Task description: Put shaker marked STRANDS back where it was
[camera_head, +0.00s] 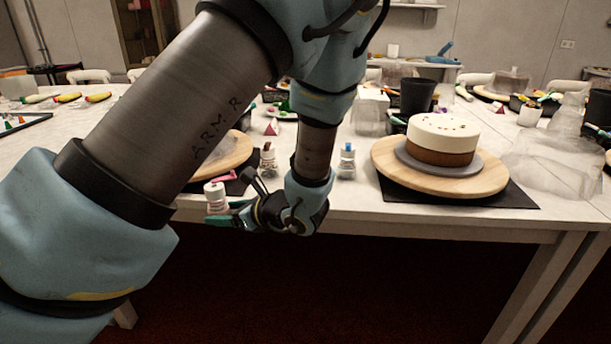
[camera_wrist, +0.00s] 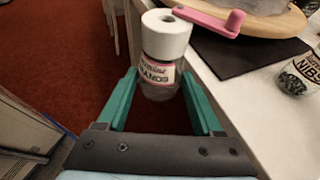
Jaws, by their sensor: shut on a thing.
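The shaker (camera_head: 215,196) has a white cap and a pale body. In the wrist view the shaker (camera_wrist: 163,55) stands between my teal fingers, and the visible part of its label seems to end in "ANDS"; the rest is hard to read. My gripper (camera_head: 232,212) is shut on its lower body. It holds the shaker roughly upright at the table's front edge, with red floor visible beneath in the wrist view. My gripper also shows in the wrist view (camera_wrist: 163,92).
A shaker marked NIBS (camera_wrist: 300,74) stands on the white table (camera_wrist: 245,95) to the right. A blue-capped shaker (camera_head: 346,163) stands farther right. A pink-handled tool (camera_wrist: 215,22) lies by a wooden turntable (camera_wrist: 285,22). A cake (camera_head: 443,138) sits on another turntable (camera_head: 390,165).

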